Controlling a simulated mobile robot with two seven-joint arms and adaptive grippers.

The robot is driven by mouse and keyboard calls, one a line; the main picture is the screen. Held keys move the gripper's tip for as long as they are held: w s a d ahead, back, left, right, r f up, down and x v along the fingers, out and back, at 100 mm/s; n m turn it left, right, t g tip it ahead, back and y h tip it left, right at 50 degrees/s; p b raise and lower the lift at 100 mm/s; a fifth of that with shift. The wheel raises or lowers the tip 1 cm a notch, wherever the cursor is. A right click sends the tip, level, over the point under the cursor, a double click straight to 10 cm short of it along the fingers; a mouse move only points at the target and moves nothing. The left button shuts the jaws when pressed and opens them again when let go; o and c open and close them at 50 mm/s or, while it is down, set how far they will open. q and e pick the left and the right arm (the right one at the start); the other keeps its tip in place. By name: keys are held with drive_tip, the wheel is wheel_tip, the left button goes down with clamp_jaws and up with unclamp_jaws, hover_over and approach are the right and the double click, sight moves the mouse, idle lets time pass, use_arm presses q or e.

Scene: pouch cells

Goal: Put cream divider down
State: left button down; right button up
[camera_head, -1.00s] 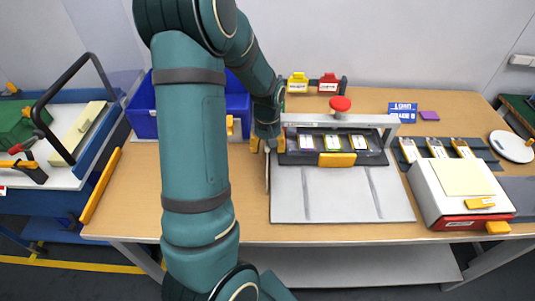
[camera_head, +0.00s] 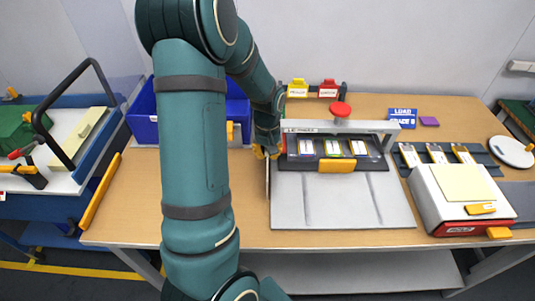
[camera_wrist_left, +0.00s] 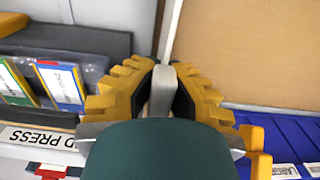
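My left gripper (camera_head: 268,153) points down at the left edge of the grey press base. It shows closely in the left wrist view (camera_wrist_left: 163,85), with its yellow fingers on both sides of a grey grip block. The fingers look shut on this block. A thin pale panel, which looks like the cream divider (camera_wrist_left: 172,30), runs from the block and is seen edge-on. In the head view the divider (camera_head: 268,182) stands upright, a narrow strip beside the base. I cannot tell whether its lower edge touches the table. My right gripper is not in view.
The press (camera_head: 300,205) with a red knob (camera_head: 340,109) and several pouch cells is immediately right. A blue bin (camera_head: 143,128) stands behind my left arm. A white box (camera_head: 440,200) is at the right. The wooden table (camera_head: 125,210) is bare at left front.

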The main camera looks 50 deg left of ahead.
use_arm(q)
wheel_tip(320, 180, up, 18)
drive_tip(key=p, duration=0.4)
drive_tip(key=shift+f, duration=0.2)
drive_tip(key=shift+s, duration=0.1)
